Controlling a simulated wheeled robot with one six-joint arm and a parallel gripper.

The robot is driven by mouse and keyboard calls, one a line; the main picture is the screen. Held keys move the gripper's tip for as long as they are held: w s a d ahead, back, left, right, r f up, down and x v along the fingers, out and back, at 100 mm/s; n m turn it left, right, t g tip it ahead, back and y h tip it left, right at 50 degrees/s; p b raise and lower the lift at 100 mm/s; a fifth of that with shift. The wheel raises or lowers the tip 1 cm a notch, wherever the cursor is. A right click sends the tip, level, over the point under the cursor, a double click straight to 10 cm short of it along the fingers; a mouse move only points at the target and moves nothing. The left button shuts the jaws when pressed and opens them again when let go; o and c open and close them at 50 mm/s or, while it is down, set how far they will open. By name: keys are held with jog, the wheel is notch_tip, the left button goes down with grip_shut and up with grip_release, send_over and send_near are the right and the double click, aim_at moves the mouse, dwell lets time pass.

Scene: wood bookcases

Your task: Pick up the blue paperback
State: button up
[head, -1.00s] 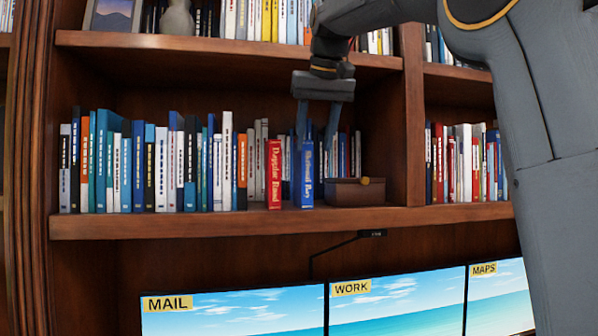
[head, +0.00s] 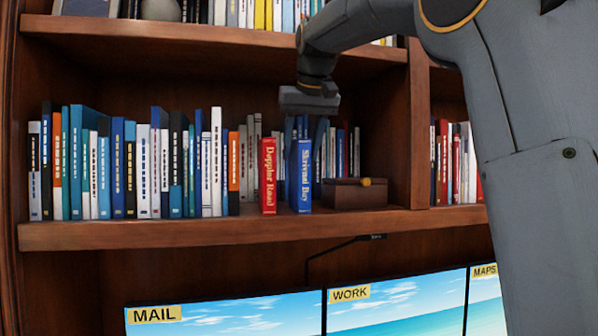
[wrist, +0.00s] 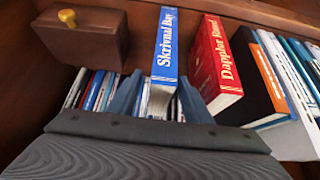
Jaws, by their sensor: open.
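The blue paperback (head: 305,178), titled "Skrivnal Bay", stands upright on the middle shelf. It stands just right of the red book "Dapplor Road" (head: 268,178), with a narrow gap between them. My gripper (head: 304,145) points down from above, its fingers apart at the top of the blue book. In the wrist view the blue paperback (wrist: 165,45) lies between the two open fingers of my gripper (wrist: 158,88), one finger on each side. I see a gap on the left side; contact on the right cannot be told. The fingertips are partly hidden.
A brown box with a yellow knob (head: 354,193) sits close to the right of the blue book. A row of books (head: 140,165) fills the left and more stand behind. The upper shelf board (head: 210,42) is overhead. Monitors (head: 225,315) stand below.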

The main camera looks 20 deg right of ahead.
jog(key=shift+p+x, duration=0.5)
jog(key=shift+x, duration=1.05)
jog(key=shift+a, duration=0.1)
grip_shut()
jog(key=shift+r, duration=0.1)
